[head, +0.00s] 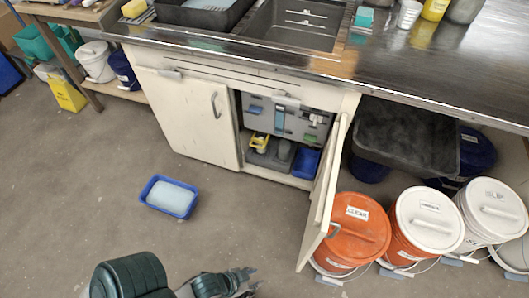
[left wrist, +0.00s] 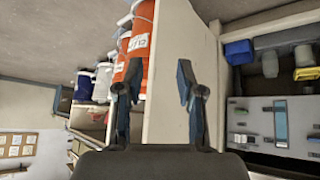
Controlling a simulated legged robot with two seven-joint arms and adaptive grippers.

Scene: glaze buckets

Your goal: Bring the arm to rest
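My left gripper (head: 252,279) is at the bottom of the head view, over the floor, to the left of the open cabinet door (head: 326,195). In the left wrist view my left gripper (left wrist: 158,82) has its two fingers spread apart with nothing held between them. The pale cabinet door (left wrist: 168,110) shows behind the fingers, and the gripper appears apart from it. Part of my dark green arm (head: 130,277) shows at the bottom left of the head view. My right gripper is not in view.
A blue tub (head: 151,204) with pale contents sits on the floor. Orange (head: 345,243) and white-lidded buckets (head: 494,208) stand right of the door. The open cupboard holds a grey panel (head: 285,118) and small containers. The floor at left is mostly clear.

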